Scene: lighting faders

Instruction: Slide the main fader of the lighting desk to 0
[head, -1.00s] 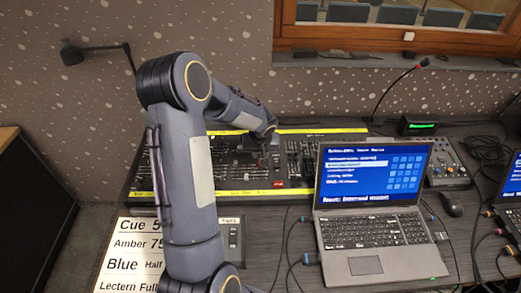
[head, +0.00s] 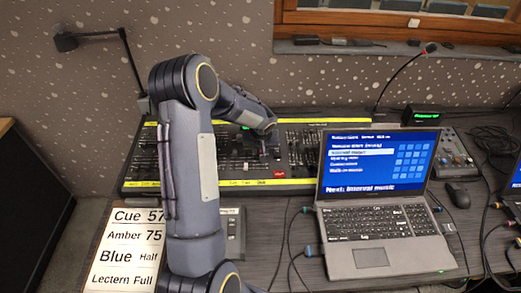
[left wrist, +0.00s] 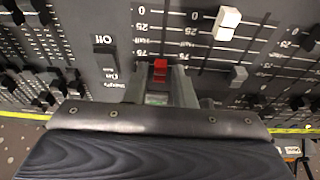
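The lighting desk (head: 140,165) is a dark console with yellow strips along its long edges, and my left arm reaches across it. My left gripper (head: 266,138) is low over its middle, with the fingers hard to make out in the head view. In the left wrist view the two fingers of my left gripper (left wrist: 160,80) stand apart, one on each side of a red fader cap (left wrist: 160,70). Narrow gaps seem to show beside the cap; contact is unclear. A scale marked 0, 25, Half, 75 runs beside it. My right gripper is not in view.
A white fader cap (left wrist: 227,22) and a grey cap (left wrist: 238,75) are near the fingers in the left wrist view. An open laptop (head: 385,215) stands right of the desk. A cue sheet (head: 122,245) lies in front. A gooseneck lamp (head: 125,60) rises behind.

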